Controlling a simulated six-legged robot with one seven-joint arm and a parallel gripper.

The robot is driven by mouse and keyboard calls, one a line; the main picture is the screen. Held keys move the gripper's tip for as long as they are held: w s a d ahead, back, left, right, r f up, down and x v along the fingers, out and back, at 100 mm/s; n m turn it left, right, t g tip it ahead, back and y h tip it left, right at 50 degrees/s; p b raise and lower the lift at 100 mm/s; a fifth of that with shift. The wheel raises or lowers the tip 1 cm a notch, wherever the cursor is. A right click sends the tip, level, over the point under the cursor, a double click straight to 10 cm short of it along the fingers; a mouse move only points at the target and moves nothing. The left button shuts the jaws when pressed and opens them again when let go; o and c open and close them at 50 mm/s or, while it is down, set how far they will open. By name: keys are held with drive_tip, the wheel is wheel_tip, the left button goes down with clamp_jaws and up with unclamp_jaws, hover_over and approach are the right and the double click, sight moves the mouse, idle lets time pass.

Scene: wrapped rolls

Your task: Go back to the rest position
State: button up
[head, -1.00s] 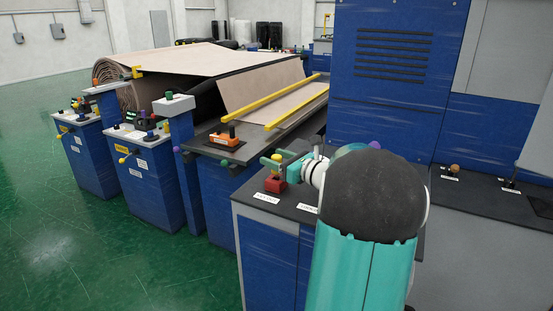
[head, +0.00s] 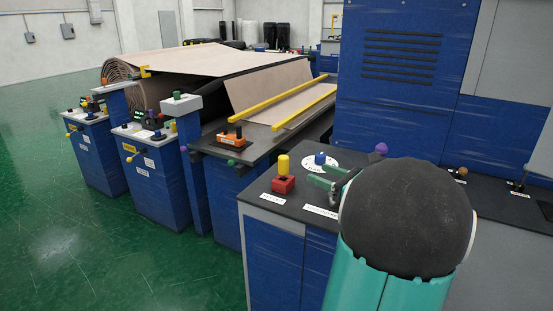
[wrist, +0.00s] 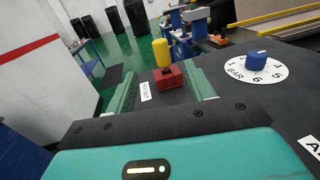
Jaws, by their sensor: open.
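My gripper (head: 322,174) is over the dark top of the near blue cabinet (head: 294,206) in the head view, and its green fingers are apart and empty. In the wrist view the fingers of my gripper (wrist: 166,92) stand on either side of the red block with a yellow knob (wrist: 168,74), which is farther out and not touched. In the head view that yellow-knobbed red block (head: 283,182) stands upright to the left of my fingertips. A blue knob on a white numbered dial (head: 320,158) is just behind my gripper; it also shows in the wrist view (wrist: 257,62).
A tall blue machine cabinet (head: 400,100) rises behind my arm. A large beige roll (head: 118,75) and yellow rails (head: 300,108) lie beyond. Blue control pedestals (head: 158,185) stand at the left. The green floor (head: 60,240) at the left is open.

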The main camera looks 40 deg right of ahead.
drive_tip(key=w+a+f+n+g+y, duration=0.1)
drive_tip(key=w+a+n+g+y, duration=0.25)
drive_tip(key=a+n, duration=0.65)
drive_tip(key=w+a+f+n+g+y, duration=0.25)
drive_tip(key=a+g, duration=0.25)
drive_tip(key=a, duration=1.1)
drive_tip(key=s+a+f+n+g+h, duration=0.1)
drive_tip(key=s+a+n+g+h, duration=0.1)
drive_tip(key=s+a+n, duration=0.4)
drive_tip(key=s+a+f+n+g+h, duration=0.1)
drive_tip(key=s+a+n+g+h, duration=0.1)
drive_tip(key=s+a+n+h, duration=0.3)
drive_tip(key=a+n, duration=0.4)
drive_tip(key=n, duration=0.7)
drive_tip(key=shift+s+a+f+h, duration=0.25)
drive_tip(key=shift+s+a+h, duration=0.05)
drive_tip(key=shift+s+a, duration=0.1)
drive_tip(key=shift+n, duration=0.25)
